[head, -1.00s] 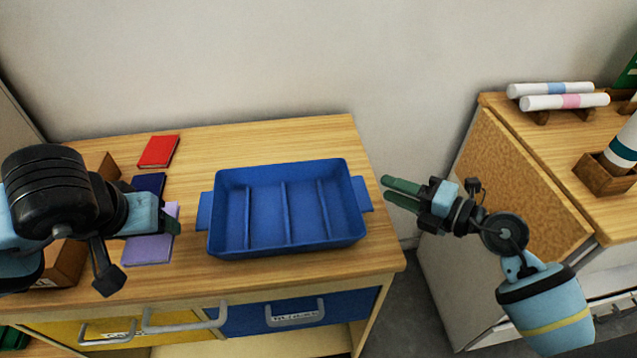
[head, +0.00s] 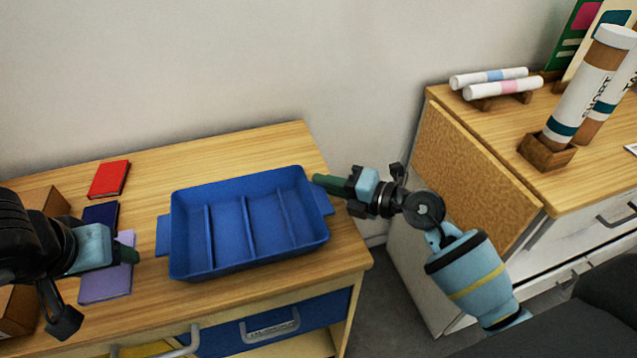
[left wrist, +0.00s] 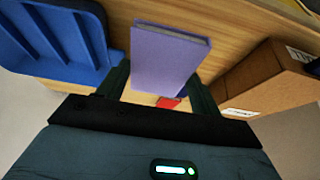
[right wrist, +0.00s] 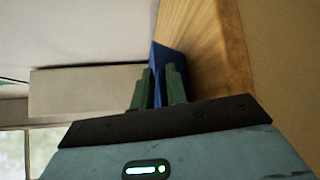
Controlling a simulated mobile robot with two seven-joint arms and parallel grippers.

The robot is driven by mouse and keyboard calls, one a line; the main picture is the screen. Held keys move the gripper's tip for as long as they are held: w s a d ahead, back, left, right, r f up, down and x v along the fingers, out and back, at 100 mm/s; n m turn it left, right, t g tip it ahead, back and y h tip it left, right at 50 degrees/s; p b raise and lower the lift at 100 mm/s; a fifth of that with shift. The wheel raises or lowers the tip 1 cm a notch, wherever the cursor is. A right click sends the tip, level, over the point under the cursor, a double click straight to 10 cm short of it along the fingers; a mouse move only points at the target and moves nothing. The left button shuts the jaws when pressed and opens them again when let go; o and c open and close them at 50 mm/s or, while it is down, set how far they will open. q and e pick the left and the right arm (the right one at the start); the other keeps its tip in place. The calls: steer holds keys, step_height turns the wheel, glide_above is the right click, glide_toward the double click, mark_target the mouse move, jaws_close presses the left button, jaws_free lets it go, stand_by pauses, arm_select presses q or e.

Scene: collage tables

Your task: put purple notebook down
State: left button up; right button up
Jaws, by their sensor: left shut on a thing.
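The purple notebook (head: 106,283) is between the fingers of my left gripper (head: 128,254), at the left of the wooden table. In the left wrist view the notebook (left wrist: 168,58) stands between the two green fingers (left wrist: 160,88); I cannot tell whether it touches the tabletop. My right gripper (head: 318,182) is at the right handle of the blue tray (head: 245,265). In the right wrist view a blue edge (right wrist: 157,60) lies between its close-set fingers (right wrist: 160,82); whether they grip it is unclear.
A navy notebook (head: 100,215) and a red notebook (head: 109,180) lie behind the purple one. A brown box (head: 45,203) stands at the left edge. The tray's compartments are empty. A second cabinet (head: 480,150) with rolled tubes stands to the right, across a gap.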

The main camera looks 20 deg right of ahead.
jaws_close()
arm_select(q)
steer(key=shift+w+d, duration=0.1)
steer(key=shift+d, duration=0.05)
steer(key=w+d+r, duration=0.2)
steer(key=w+d, duration=0.3)
steer(key=d, duration=0.5)
step_height(320, 180, up, 3)
glide_above(247, 222)
steer(key=s, duration=0.2)
steer(key=shift+w+f, duration=0.15)
steer(key=shift+f, duration=2.3)
steer(key=shift+w+f, duration=0.1)
steer(key=shift+f, duration=2.35)
steer(key=shift+f, duration=0.5)
